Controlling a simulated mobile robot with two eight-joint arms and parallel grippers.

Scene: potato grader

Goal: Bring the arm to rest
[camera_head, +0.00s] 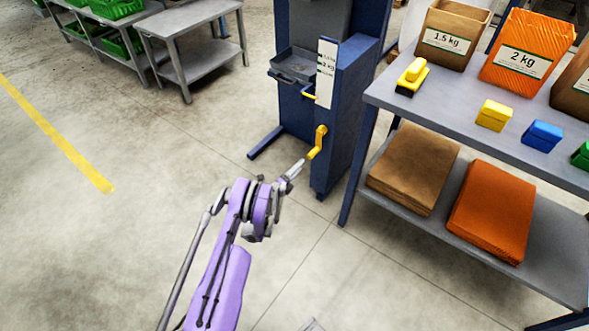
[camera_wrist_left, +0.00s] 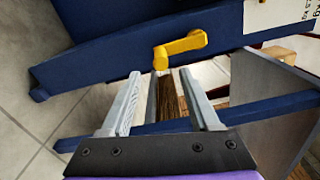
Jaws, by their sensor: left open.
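My left arm is purple and reaches in from the bottom of the head view. Its gripper (camera_head: 296,170) is just below and left of the yellow crank handle (camera_head: 318,142) on the blue machine (camera_head: 345,110). In the left wrist view my left gripper (camera_wrist_left: 160,74) has its two grey fingers apart, with nothing held between them. The yellow crank handle (camera_wrist_left: 182,47) shows just beyond the fingertips. Whether a finger touches it I cannot tell.
A grey table (camera_head: 398,92) with paper bags, yellow and blue blocks stands right of the machine. Its lower shelf (camera_head: 395,200) holds brown and orange stacks. A grey bench (camera_head: 170,22) and green crates (camera_head: 115,8) are at the upper left. Floor at left is clear.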

